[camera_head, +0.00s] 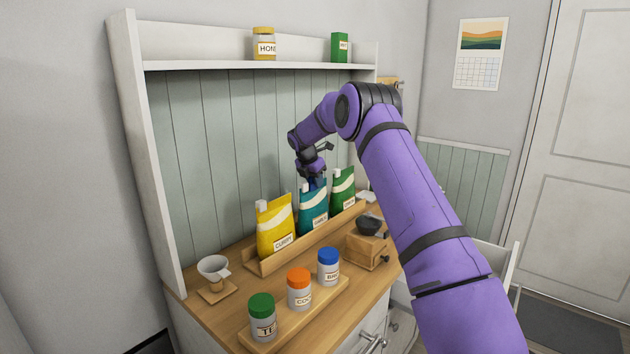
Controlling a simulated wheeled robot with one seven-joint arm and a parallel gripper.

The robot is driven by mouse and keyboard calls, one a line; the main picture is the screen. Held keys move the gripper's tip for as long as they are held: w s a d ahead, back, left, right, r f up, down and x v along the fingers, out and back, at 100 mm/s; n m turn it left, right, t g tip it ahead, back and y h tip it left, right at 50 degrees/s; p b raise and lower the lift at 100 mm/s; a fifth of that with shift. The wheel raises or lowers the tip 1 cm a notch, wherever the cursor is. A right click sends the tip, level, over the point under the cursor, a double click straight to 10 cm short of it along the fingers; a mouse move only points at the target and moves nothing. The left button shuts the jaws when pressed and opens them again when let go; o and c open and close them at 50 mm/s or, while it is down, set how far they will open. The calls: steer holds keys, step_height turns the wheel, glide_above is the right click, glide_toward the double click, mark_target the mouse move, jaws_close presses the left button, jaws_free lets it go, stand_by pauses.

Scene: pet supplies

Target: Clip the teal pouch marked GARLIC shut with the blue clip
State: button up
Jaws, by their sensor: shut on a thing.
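The teal pouch (313,210) stands upright in the wooden rack, between a yellow pouch and a green pouch. Its label is small and hard to read. My gripper (316,178) points down right over the top of the teal pouch. It is shut on a small dark blue thing, which looks like the blue clip (317,184), at the pouch's top edge. The fingers hide much of the clip, and I cannot tell whether it sits around the pouch's edge or just above it.
The yellow pouch (275,228) and green pouch (343,190) stand close on either side in the rack (300,250). A wooden box with a dark bowl (369,225) stands at right. A shelf (250,65) runs above.

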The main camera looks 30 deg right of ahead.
steer(key=o, duration=1)
steer(key=shift+c, duration=0.2)
steer(key=v, duration=1.1)
steer(key=s+a+r+m+t, duration=0.1)
steer(key=s+a+r+m, duration=0.5)
steer(key=s+r, duration=0.6)
steer(key=s+a+r+m+y, duration=0.1)
steer(key=s+a+r+m, duration=0.15)
steer(key=s, duration=0.45)
steer(key=s+a+r+m+y, duration=0.1)
steer(key=s+a+r+m, duration=0.2)
steer(key=s, duration=0.4)
steer(key=s+a+f+m+t, duration=0.1)
steer(key=s+a+f+m, duration=0.1)
steer(key=s, duration=0.8)
steer(key=s+a+f+m+t+y, duration=0.1)
steer(key=s+a+f+m, duration=0.2)
steer(key=s, duration=0.7)
steer(key=s+a+f+m+y, duration=0.1)
steer(key=s+m, duration=0.4)
steer(key=s, duration=0.6)
step_height(320, 180, down, 2)
steer(key=shift+a+f+t, duration=0.1)
steer(key=shift+a+t, duration=0.3)
steer(key=shift+a, duration=0.25)
